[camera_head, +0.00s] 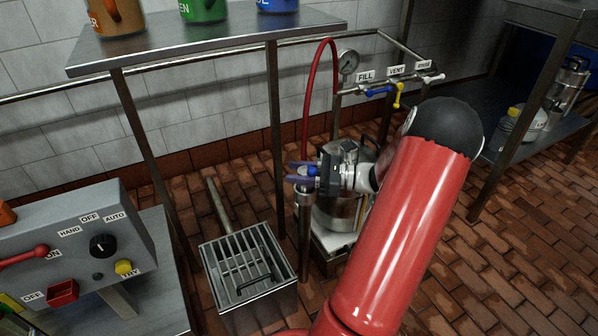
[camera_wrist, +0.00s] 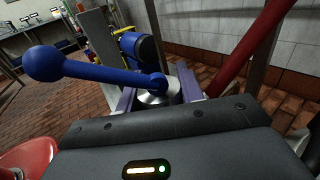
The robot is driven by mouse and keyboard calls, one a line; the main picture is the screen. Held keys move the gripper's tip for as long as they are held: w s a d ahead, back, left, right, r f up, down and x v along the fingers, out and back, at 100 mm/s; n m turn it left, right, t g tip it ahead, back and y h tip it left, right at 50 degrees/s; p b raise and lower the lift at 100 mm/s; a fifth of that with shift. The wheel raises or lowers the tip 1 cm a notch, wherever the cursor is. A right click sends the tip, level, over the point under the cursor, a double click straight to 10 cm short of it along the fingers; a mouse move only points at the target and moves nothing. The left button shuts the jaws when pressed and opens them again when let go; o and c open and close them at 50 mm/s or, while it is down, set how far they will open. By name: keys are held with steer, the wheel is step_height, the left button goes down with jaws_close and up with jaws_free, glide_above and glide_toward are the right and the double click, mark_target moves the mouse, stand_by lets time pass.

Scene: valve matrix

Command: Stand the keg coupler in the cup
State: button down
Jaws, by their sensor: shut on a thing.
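The keg coupler (camera_wrist: 135,72) has a blue body and a long blue lever ending in a round knob, seen in the wrist view. It sits between the two fingers of my gripper (camera_wrist: 158,98), which is shut on it. In the head view, a small blue part of the coupler (camera_head: 313,171) shows at my gripper (camera_head: 300,172). A grey cup-like top on a metal post (camera_head: 304,199) is just below the gripper. A silver round rim (camera_wrist: 155,97) shows under the coupler. I cannot tell whether the coupler is inside the cup; its lower end is hidden.
A steel keg (camera_head: 346,210) stands close behind the gripper. A red hose (camera_head: 308,95) hangs nearby from the valve pipe (camera_head: 380,91). A grated drain box (camera_head: 250,265) is left of the post. A control box (camera_head: 80,240) and an overhead shelf (camera_head: 200,38) are at left.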

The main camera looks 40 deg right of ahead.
steer(key=c, duration=0.8)
jaws_free()
steer(key=shift+s, duration=0.1)
steer(key=v, duration=0.7)
steer(key=shift+s+d+p, duration=0.2)
steer(key=shift+d+p, duration=0.05)
steer(key=shift+p, duration=0.05)
steer(key=shift+s+d, duration=0.1)
